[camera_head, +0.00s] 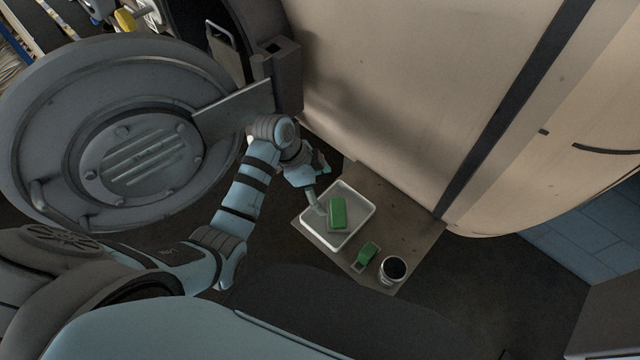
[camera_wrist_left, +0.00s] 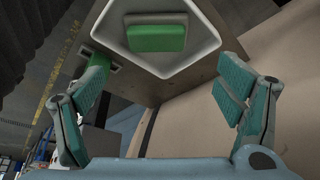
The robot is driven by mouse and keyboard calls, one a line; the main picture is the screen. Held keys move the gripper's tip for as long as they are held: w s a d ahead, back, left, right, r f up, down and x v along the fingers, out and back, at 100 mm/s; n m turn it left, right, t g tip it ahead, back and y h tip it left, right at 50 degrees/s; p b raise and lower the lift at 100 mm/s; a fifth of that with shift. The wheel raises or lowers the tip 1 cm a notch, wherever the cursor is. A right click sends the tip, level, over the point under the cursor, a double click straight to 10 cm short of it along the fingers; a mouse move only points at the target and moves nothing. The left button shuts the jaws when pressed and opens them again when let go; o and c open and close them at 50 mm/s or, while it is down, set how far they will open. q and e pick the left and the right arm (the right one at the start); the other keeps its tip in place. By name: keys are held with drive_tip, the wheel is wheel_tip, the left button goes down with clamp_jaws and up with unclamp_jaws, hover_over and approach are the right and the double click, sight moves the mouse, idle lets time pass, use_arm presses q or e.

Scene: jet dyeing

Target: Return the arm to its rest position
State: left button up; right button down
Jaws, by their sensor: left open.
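My left arm reaches in from the left in the head view. Its gripper (camera_head: 318,183) is above the left edge of a white tray (camera_head: 372,212). In the left wrist view the two teal fingers of the gripper (camera_wrist_left: 165,95) are spread wide, with nothing between them. A green block (camera_head: 338,212) lies in the tray and also shows in the wrist view (camera_wrist_left: 156,38), beyond the fingertips. My right gripper does not show.
The tray stands on a flat board (camera_head: 416,235) with a smaller green item (camera_head: 367,255) and a white cup with dark contents (camera_head: 392,269). A large round metal door (camera_head: 148,160) stands open left of my arm. A big beige vessel (camera_head: 400,90) rises behind the board.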

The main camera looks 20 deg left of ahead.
use_arm(q)
drive_tip(key=shift+s+a+r, duration=0.1)
drive_tip(key=shift+a+r, duration=0.05)
drive_tip(key=shift+r, duration=0.1)
idle(0.3)
drive_tip(key=s+a+f+n+y, duration=0.1)
drive_tip(key=s+a+f+n, duration=0.15)
drive_tip(key=s, duration=0.25)
drive_tip(key=s+a+f+n+y, duration=0.1)
drive_tip(key=s+f+n, duration=0.15)
drive_tip(key=s, duration=0.25)
drive_tip(key=s+a+r+n+t+y, duration=0.1)
drive_tip(key=s+a+r+n+y, duration=0.1)
drive_tip(key=s+n, duration=0.35)
drive_tip(key=s+a+r+n+t+y, duration=0.1)
drive_tip(key=s+a+r+n, duration=0.15)
drive_tip(key=s, duration=0.55)
wheel_tip(320, 180, down, 21)
drive_tip(key=a+g+b, duration=0.1)
drive_tip(key=a+b, duration=0.1)
drive_tip(key=b, duration=0.1)
drive_tip(key=s+f+g+b, duration=0.1)
drive_tip(key=s+f+b, duration=0.1)
drive_tip(key=s+f, duration=1.2)
wheel_tip(320, 180, down, 3)
drive_tip(key=shift+s+a+r+g+b, duration=0.1)
drive_tip(key=shift+s+a+g+b, duration=0.1)
drive_tip(key=shift+a+g+b, duration=0.15)
